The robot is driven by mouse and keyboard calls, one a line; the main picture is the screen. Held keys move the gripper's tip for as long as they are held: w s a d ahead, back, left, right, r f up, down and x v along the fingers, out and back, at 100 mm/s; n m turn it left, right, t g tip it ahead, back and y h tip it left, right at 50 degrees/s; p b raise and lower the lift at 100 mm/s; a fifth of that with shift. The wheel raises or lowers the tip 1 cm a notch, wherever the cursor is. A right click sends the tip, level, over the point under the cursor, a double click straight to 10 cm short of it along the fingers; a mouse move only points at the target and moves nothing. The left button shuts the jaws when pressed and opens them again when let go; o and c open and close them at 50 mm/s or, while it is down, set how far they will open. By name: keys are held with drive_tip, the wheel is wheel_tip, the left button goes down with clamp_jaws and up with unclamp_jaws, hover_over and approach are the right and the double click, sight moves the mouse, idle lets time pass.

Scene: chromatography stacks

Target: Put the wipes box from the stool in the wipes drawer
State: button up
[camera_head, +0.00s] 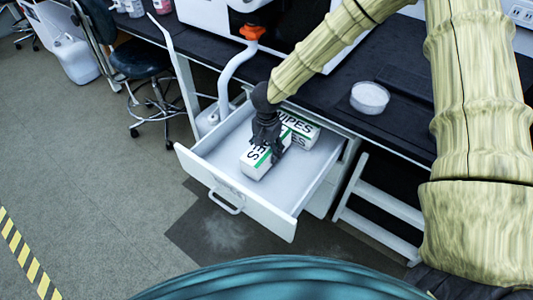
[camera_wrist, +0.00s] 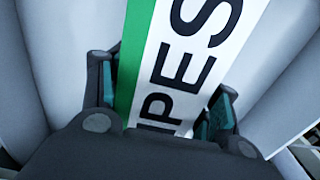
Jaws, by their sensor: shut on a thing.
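A white wipes box (camera_head: 256,163) with a green stripe and dark lettering is inside the open wipes drawer (camera_head: 233,187). My gripper (camera_head: 268,143) reaches down into the drawer and is shut on this box. In the wrist view the box (camera_wrist: 185,60) lies between the two fingers of my gripper (camera_wrist: 168,105). A second wipes box (camera_head: 303,131) sits in the drawer behind it, partly hidden by my gripper. I cannot tell whether the held box touches the drawer floor. The stool (camera_head: 141,60) with a dark round seat stands at the upper left, with no box on it.
The dark bench top (camera_head: 405,110) runs above the drawer and carries a round clear dish (camera_head: 369,97). Bare drawer floor shows to the right of the boxes. A white jug (camera_head: 75,59) stands far left.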

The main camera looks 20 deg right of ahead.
sight(267, 143)
drive_tip(key=shift+f, duration=0.85)
drive_tip(key=shift+f, duration=0.1)
drive_tip(key=o, duration=1.1)
wheel_tip(267, 143, up, 12)
drive_tip(key=shift+r+p, duration=0.1)
drive_tip(key=shift+p, duration=0.65)
